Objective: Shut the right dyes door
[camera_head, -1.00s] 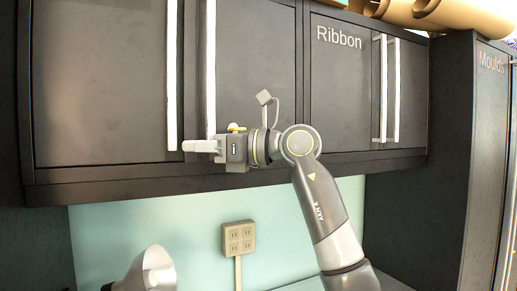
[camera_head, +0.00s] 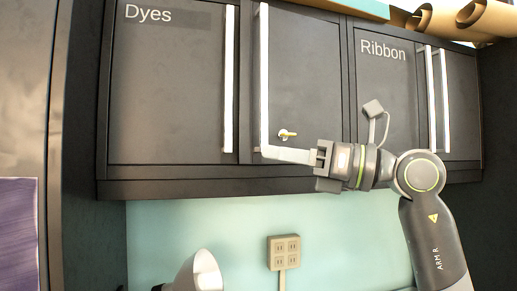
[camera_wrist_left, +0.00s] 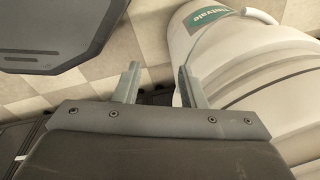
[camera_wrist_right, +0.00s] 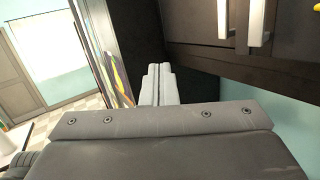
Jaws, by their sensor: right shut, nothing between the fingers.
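The right dyes door (camera_head: 310,80) is a dark panel with a long white vertical handle (camera_head: 264,75) on its left side. It looks flush with the cabinet front. My right gripper (camera_head: 268,152) is shut and empty, its fingertips by the lower end of that handle. I cannot tell whether they touch it. Its closed fingers also show in the right wrist view (camera_wrist_right: 160,85). The left dyes door (camera_head: 172,90) carries the Dyes label and looks shut. My left gripper (camera_wrist_left: 158,85) shows only in the left wrist view, open and empty, with floor beyond it.
A small yellow-and-white piece (camera_head: 286,134) sits on the right dyes door. The Ribbon cupboard (camera_head: 385,90) is to its right. Below hang a pale wall with a socket box (camera_head: 284,252) and a lamp-like metal shade (camera_head: 203,272). Rolls (camera_head: 437,20) lie on top.

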